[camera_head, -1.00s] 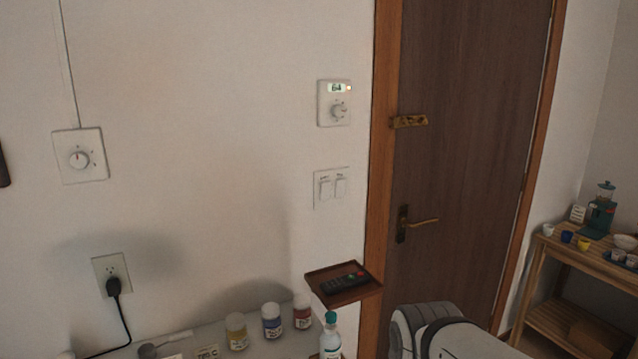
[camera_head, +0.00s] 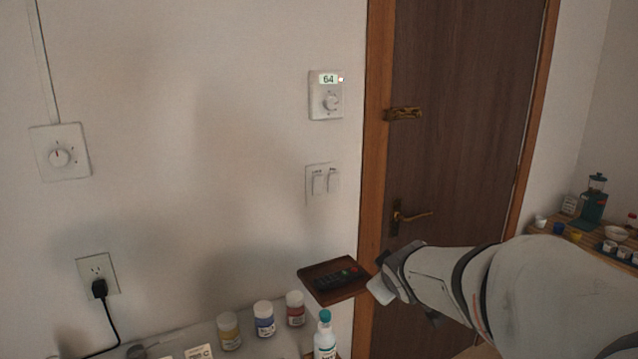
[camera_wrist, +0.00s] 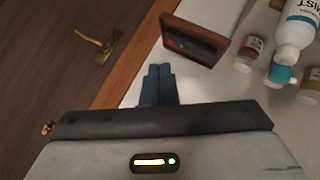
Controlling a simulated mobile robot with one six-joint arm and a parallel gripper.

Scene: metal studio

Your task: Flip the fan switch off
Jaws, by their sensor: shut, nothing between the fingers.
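A white double switch plate (camera_head: 322,183) with two rockers is on the wall, left of the door frame. Small labels sit above the rockers but are too small to read surely. A dial plate (camera_head: 60,152) is at the far left, and a thermostat (camera_head: 326,94) showing 64 is above the double switch. My gripper (camera_wrist: 158,70) is shut and empty, its blue fingers together in the wrist view. In the head view my arm reaches in from the right, its end beside the small wooden shelf, below and right of the switches. The switches are not in the wrist view.
Paint jars (camera_head: 264,318) and a teal-capped bottle (camera_head: 325,340) stand below. A door (camera_head: 450,130) with a brass handle (camera_head: 410,215) is at right. The wall around the switches is clear.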

